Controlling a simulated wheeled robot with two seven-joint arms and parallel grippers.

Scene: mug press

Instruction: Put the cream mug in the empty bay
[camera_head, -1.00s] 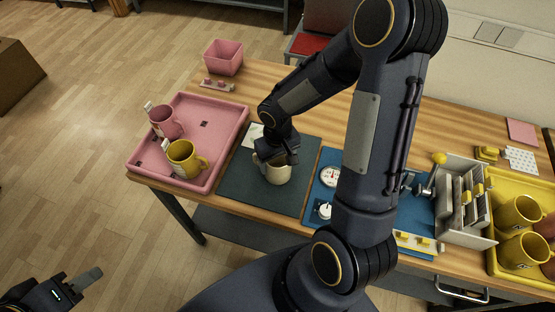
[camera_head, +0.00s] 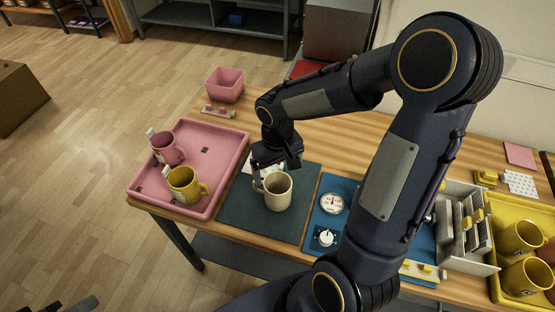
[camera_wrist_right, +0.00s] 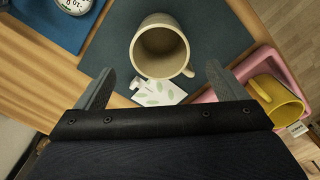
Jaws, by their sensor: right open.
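The cream mug (camera_head: 277,192) stands upright and looks empty on the dark green mat (camera_head: 237,210), its handle toward the left. It also shows in the right wrist view (camera_wrist_right: 159,47), beyond my fingers. My right gripper (camera_head: 277,166) is open just behind the mug, apart from it. In the wrist view its two fingers (camera_wrist_right: 160,68) are spread wide with nothing between them. The pink tray (camera_head: 222,150) holds a pink mug (camera_head: 170,151) and a yellow mug (camera_head: 184,184), with bare floor at its right. Only a dark tip of my left gripper (camera_head: 80,305) shows at the bottom edge.
A leaf-patterned card (camera_wrist_right: 159,92) lies beside the cream mug. A blue mat (camera_head: 338,187) with a dial and knob is to the right, partly behind my right arm. A divided rack (camera_head: 470,258) and a yellow tray (camera_head: 497,205) with mugs stand farther right. A pink bin (camera_head: 225,86) is behind.

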